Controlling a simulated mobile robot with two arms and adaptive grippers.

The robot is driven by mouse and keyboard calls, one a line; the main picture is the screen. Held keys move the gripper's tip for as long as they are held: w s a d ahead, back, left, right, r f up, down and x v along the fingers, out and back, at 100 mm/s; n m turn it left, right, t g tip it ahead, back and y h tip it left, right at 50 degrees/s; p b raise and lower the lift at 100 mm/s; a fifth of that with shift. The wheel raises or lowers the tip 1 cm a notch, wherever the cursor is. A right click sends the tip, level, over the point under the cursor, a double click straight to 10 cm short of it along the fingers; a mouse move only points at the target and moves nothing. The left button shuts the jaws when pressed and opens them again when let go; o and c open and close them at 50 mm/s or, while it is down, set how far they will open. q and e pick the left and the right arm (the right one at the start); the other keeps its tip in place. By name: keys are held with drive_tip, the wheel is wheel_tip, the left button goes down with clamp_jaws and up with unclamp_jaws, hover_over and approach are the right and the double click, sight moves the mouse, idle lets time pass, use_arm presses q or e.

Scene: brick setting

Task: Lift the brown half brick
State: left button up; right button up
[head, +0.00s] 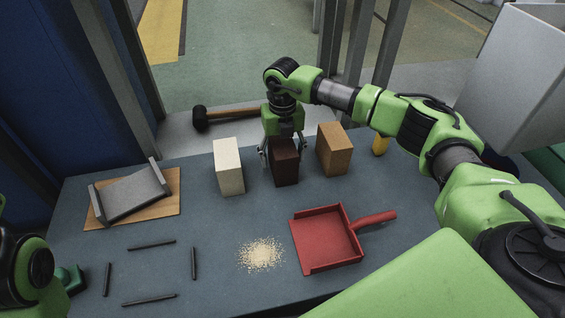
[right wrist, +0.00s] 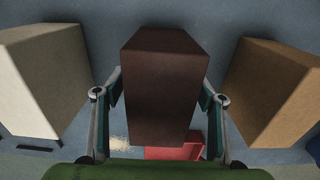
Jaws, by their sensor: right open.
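The brown half brick (head: 285,167) is the dark brown block standing upright in the middle of the row of three on the blue-grey table. It also fills the middle of the right wrist view (right wrist: 165,85). My right gripper (head: 281,153) is over it from above, with its two fingers open, one on each side of the brick. In the right wrist view, the left finger is close to the brick's side and a small gap shows on the right. The gripper hides the brick's upper part in the head view.
A cream block (head: 228,167) and a lighter orange-brown block (head: 334,150) stand close on either side. A mallet (head: 201,119) lies behind.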

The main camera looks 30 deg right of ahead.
drive_tip(key=shift+f, duration=0.1)
drive_tip(key=c, duration=1.8)
drive_tip(key=shift+o, duration=0.2)
drive_tip(key=shift+r, duration=0.2)
